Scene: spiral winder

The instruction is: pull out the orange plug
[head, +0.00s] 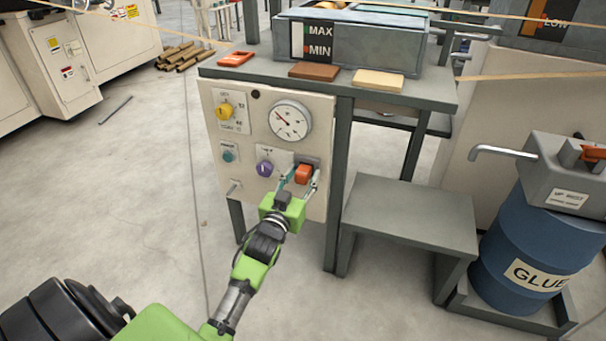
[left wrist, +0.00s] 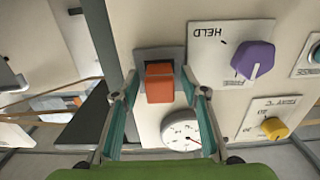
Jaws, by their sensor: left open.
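The orange plug (head: 303,174) sits in a dark grey socket at the lower right of the cream control panel (head: 240,162). It also shows in the left wrist view (left wrist: 159,84), seated in the socket (left wrist: 153,56). My left gripper (head: 297,180) is open in front of the panel, with one finger on each side of the plug. In the left wrist view the fingers (left wrist: 160,90) flank the plug, with a gap visible on the left side; I cannot tell whether the right finger touches. My right gripper is not in view.
A purple knob (head: 264,168), a yellow knob (head: 224,111), a teal button (head: 229,156) and a round gauge (head: 290,120) share the panel. A grey table (head: 440,92) stands above it. A low grey stand (head: 410,212) and a blue glue drum (head: 520,240) are at right.

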